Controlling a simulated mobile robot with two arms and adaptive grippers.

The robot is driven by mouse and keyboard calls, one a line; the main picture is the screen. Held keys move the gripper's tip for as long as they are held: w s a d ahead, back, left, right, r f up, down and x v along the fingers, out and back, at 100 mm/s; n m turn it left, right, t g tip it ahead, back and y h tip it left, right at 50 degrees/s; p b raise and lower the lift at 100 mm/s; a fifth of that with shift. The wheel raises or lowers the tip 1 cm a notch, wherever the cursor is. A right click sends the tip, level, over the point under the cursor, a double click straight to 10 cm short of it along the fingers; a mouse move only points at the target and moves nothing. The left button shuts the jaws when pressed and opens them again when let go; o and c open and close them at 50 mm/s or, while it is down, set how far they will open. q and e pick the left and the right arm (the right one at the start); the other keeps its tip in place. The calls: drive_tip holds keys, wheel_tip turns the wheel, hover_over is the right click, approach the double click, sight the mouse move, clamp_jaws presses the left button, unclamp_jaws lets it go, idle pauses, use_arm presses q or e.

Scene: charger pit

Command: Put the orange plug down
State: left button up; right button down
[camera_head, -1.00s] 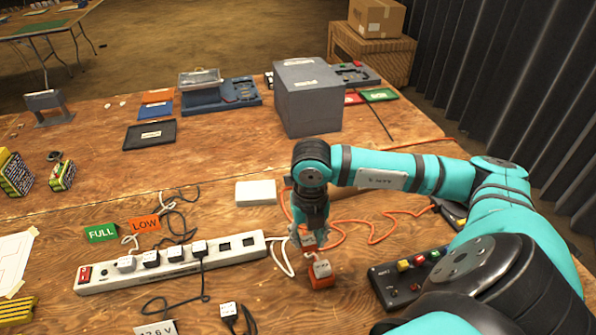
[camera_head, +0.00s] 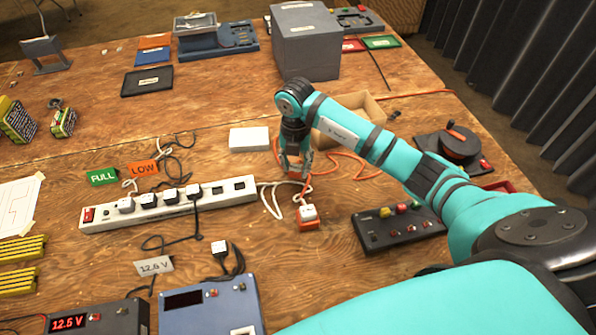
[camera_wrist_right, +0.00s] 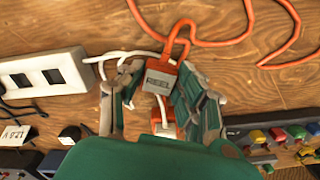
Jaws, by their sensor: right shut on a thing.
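My right gripper (camera_head: 295,168) is shut on the orange plug (camera_wrist_right: 161,74), which has a grey label and an orange cord. In the right wrist view the plug sits between the fingers (camera_wrist_right: 150,95) of this gripper. In the head view the fingers mostly hide it, low over the table beyond a white plug in an orange socket (camera_head: 307,217). That socket also shows in the wrist view (camera_wrist_right: 167,131), partly hidden by the gripper. I cannot tell whether the held plug touches the table. My left gripper is not in view.
A white power strip (camera_head: 165,205) with several plugs lies left of the gripper. A white box (camera_head: 249,139) is behind it, an open cardboard box (camera_head: 362,108) behind my arm. A button panel (camera_head: 400,228) and cable reel (camera_head: 455,145) are right. Cords lie around the gripper.

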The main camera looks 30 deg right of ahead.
sight(296, 166)
wheel_tip(296, 166, down, 4)
drive_tip(key=shift+r, duration=0.15)
drive_tip(key=shift+f, duration=0.25)
drive_tip(key=c, duration=0.9)
unclamp_jaws()
drive_tip(key=shift+r, duration=0.1)
drive_tip(key=shift+r, duration=0.25)
wheel_tip(296, 166, up, 12)
drive_tip(key=shift+f+b, duration=0.15)
drive_tip(key=shift+b, duration=0.4)
